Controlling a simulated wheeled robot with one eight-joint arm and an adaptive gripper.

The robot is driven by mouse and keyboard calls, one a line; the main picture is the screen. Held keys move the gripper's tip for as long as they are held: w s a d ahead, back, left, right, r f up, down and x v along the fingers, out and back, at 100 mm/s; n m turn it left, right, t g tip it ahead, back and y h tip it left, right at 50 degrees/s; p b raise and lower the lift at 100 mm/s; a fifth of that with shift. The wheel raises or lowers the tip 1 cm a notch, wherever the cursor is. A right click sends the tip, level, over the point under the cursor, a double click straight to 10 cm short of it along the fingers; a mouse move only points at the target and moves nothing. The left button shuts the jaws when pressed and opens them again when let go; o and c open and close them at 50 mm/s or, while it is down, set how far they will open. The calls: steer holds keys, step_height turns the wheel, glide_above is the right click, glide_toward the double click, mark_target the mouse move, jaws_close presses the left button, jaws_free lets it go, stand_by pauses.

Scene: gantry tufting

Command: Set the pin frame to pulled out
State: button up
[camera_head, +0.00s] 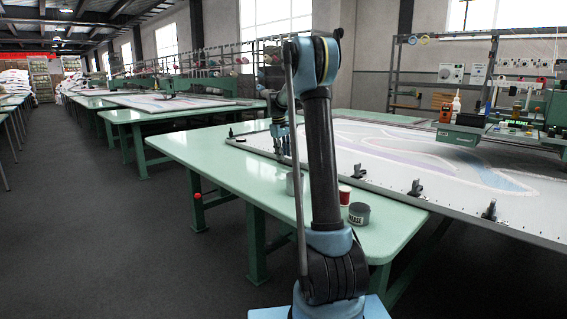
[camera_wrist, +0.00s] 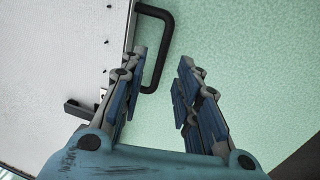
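The pin frame (camera_head: 405,185) is a wide pale panel with a metal edge, lying on the green table on the right in the head view. In the wrist view its white surface (camera_wrist: 60,45) fills the left, with small dark pins along its edge. A black U-shaped handle (camera_wrist: 168,50) sticks out from that edge over the green tabletop. My gripper (camera_wrist: 162,58) is open and empty, its two fingers pointing toward the handle. The handle's bar shows between the fingertips; I cannot tell the height gap. In the head view my gripper (camera_head: 284,143) is partly hidden behind my arm.
The green table (camera_head: 215,152) has clear room left of the frame. A red-and-white spool (camera_head: 344,194) and a grey grease tin (camera_head: 359,214) stand near its front edge. Black clamps (camera_head: 415,188) sit along the frame's near edge. A green machine head (camera_head: 470,128) stands over the frame at right.

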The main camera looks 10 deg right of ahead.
steer(key=shift+w+d+f, duration=0.1)
steer(key=shift+d+f, duration=0.05)
steer(key=shift+f, duration=0.85)
steer(key=shift+w+d+f, duration=0.1)
steer(key=shift+d+f, duration=0.05)
steer(key=shift+f, duration=0.8)
jaws_close()
